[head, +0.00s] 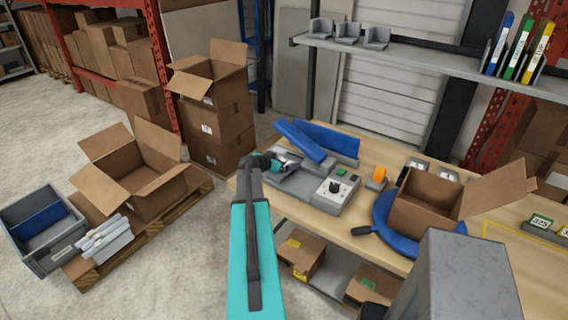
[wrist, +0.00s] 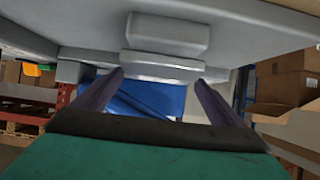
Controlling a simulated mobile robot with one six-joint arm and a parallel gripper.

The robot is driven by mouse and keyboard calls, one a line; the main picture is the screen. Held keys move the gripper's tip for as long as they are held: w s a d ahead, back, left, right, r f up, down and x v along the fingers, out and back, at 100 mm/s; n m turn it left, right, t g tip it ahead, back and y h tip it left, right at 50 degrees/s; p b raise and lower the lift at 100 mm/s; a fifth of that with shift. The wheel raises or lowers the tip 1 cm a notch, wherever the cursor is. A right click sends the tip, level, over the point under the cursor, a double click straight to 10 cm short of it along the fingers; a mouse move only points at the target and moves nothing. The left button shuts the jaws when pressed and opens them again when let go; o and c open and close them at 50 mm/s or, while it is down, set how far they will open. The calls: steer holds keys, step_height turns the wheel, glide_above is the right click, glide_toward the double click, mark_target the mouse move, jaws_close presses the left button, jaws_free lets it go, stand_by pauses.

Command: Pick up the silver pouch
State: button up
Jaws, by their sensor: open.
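I cannot clearly make out a silver pouch in either view. My gripper (head: 290,161) is at the grey machine with a blue chute (head: 300,140), over the left end of the workbench, and partly hides that spot. In the wrist view my gripper (wrist: 159,80) is open, its two dark fingers apart. Pale grey blocks of the machine (wrist: 164,62) fill the space just beyond and above the fingertips. A blue surface (wrist: 150,98) shows between the fingers. I see nothing held.
The wooden workbench (head: 395,160) carries an open carton (head: 425,206) on a blue round plate and an orange-topped dispenser (head: 377,176). A grey shelf (head: 420,68) hangs above. Several pale rolled items (head: 105,238) lie on a pallet beside a grey bin (head: 45,258).

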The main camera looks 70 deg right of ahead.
steer(key=shift+s+d+f, duration=0.1)
steer(key=shift+d+f, duration=0.1)
stand_by(0.5)
steer(key=c, duration=1.2)
steer(key=shift+o, duration=0.2)
steer(key=shift+r, duration=0.25)
steer(key=shift+r+b, duration=1)
steer(key=shift+r, duration=0.05)
steer(key=s+a+r, duration=0.1)
steer(key=s+a, duration=0.1)
steer(key=a, duration=0.5)
steer(key=s+a+r, duration=0.1)
steer(key=s+a, duration=0.1)
steer(key=a, duration=0.6)
steer(key=shift+s+r, duration=0.25)
steer(key=shift+r, duration=0.1)
steer(key=shift+a+f+p, duration=0.1)
steer(key=shift+a+p, duration=0.05)
steer(key=shift+p, duration=0.2)
